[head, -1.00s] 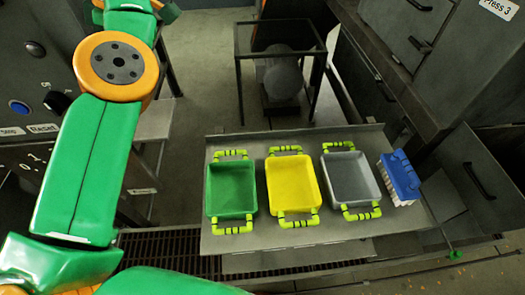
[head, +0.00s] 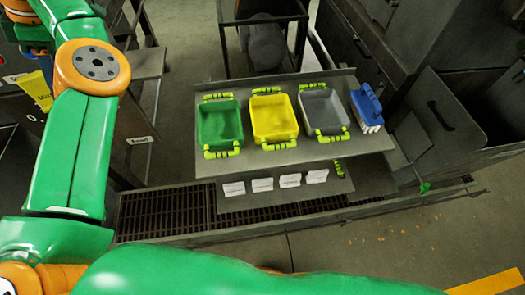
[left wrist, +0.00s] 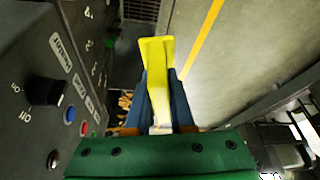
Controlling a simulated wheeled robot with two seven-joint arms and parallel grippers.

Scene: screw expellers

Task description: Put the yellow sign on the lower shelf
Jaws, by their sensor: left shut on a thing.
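The yellow sign (head: 37,90) shows at the left edge of the head view, partly cut off by my arm. In the left wrist view the sign (left wrist: 158,70) stands out between the dark blue fingers of my left gripper (left wrist: 158,112), which is shut on it. In the head view the left gripper (head: 38,58) is mostly hidden behind my arm. A lower shelf (head: 235,203) sits under the tray table, with several white labels along it. My right gripper is not in view.
The table (head: 270,160) holds a green tray (head: 219,122), a yellow tray (head: 273,115), a grey tray (head: 323,110) and a blue-and-white brush-like item (head: 368,106). A control panel with a black knob (left wrist: 45,90) stands close left of the gripper. Floor grating (head: 160,212) lies before the table.

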